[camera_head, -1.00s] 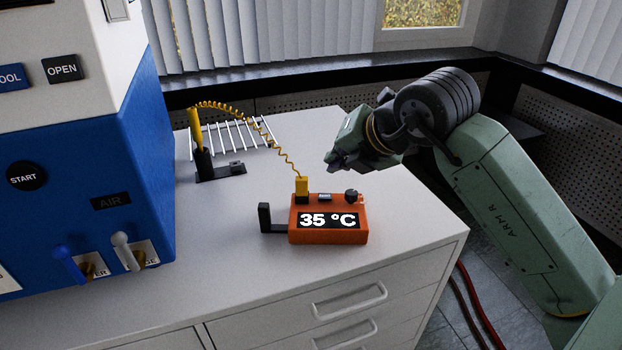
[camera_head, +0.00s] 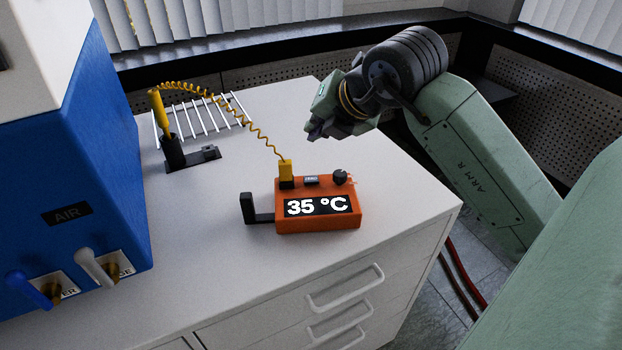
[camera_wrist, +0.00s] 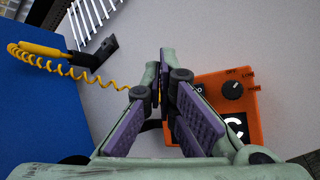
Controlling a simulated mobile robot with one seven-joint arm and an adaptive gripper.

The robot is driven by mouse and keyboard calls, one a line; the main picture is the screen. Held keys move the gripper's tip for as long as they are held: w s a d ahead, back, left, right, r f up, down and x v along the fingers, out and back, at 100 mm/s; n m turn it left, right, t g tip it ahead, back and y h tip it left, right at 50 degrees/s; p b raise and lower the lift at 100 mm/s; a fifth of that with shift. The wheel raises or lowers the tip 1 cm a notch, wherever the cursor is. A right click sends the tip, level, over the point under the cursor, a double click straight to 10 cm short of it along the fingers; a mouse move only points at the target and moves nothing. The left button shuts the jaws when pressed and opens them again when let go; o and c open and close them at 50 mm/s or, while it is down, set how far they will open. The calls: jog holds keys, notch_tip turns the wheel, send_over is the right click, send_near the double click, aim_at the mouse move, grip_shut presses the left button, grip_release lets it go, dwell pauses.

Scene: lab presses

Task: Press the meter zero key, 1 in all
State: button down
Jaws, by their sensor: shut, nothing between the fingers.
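The meter (camera_head: 318,222) is an orange box on the white cabinet top, with a black display reading 35 °C. Its small grey key (camera_head: 311,180) sits on the top face between the yellow plug (camera_head: 286,172) and a black knob (camera_head: 340,177). My gripper (camera_head: 312,132) is in the air above and behind the meter, touching nothing. In the wrist view my gripper (camera_wrist: 164,72) is shut and empty, with the meter (camera_wrist: 250,100) to its right. The key shows there only in part beside the finger, with its label cut off.
A yellow probe (camera_head: 158,110) stands in a black holder, tied to the plug by a coiled cord. A white wire rack (camera_head: 205,115) lies behind it. The blue press (camera_head: 70,160) stands at left. A black upright bracket (camera_head: 247,208) juts from the meter's left side.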

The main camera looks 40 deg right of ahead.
jog(key=b, duration=0.4)
send_over(315, 178)
notch_tip(315, 178, down, 7)
jog(key=shift+r, duration=0.2)
jog(key=shift+f+b, duration=0.5)
jog(key=shift+f, duration=0.1)
jog(key=shift+f, duration=0.1)
dwell(0.5)
jog(key=shift+f+b, duration=0.35)
jog(key=shift+b, duration=0.45)
jog(key=shift+f+b, duration=0.4)
jog(key=shift+b, duration=0.25)
jog(key=shift+r, duration=0.1)
dwell(0.5)
jog(key=shift+r, duration=0.8)
